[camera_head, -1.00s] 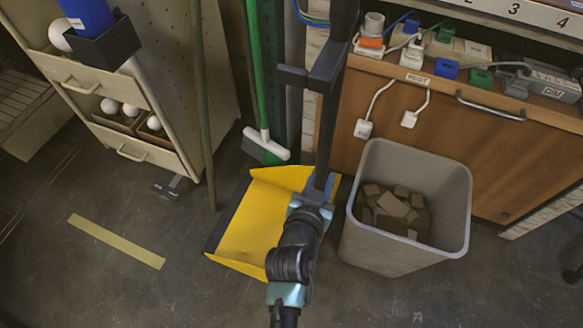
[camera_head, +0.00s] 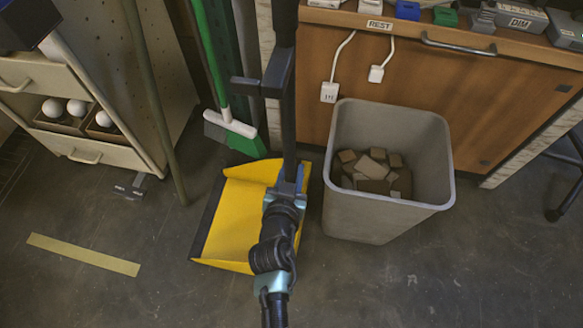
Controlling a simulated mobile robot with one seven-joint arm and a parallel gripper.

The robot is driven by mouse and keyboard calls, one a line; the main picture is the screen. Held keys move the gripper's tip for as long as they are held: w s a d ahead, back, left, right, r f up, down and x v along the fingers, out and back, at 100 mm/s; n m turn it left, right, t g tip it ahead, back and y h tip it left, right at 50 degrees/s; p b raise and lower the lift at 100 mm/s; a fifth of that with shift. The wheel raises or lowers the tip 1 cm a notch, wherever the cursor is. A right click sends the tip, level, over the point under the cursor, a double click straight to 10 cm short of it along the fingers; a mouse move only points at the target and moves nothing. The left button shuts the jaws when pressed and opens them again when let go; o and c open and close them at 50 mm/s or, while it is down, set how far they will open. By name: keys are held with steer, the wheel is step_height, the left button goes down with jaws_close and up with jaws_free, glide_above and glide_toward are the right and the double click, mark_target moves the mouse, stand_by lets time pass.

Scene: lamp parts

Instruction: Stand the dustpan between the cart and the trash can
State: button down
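The yellow dustpan (camera_head: 235,217) with a dark front lip is low at the floor, with the cart (camera_head: 70,135) to its left and the grey trash can (camera_head: 375,215) close to its right. A narrow strip of floor shows between pan and can. A long dark upright bar (camera_head: 284,120), apparently its handle, rises from the pan's right side out of the picture. My black and teal arm comes up from the bottom, and my gripper (camera_head: 287,192) overlaps the foot of this bar. The fingers blend into it, so their grip is unclear. My arm hides part of the pan.
A green broom (camera_head: 211,60) leans behind the dustpan, with its head (camera_head: 235,130) close to the pan. A wooden cabinet (camera_head: 450,95) stands behind the trash can, which holds brown blocks. A yellow floor strip (camera_head: 84,254) lies at left. The front floor is clear.

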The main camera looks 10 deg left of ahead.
steer(key=shift+a+r, duration=0.15)
steer(key=shift+r, duration=0.1)
steer(key=c, duration=0.9)
jaws_free()
steer(key=shift+s+f, duration=0.1)
steer(key=shift+f, duration=0.25)
steer(key=shift+o, duration=1.4)
steer(key=shift+r, duration=0.1)
steer(key=p+v, duration=0.3)
steer(key=v, duration=0.9)
steer(key=shift+p, duration=0.4)
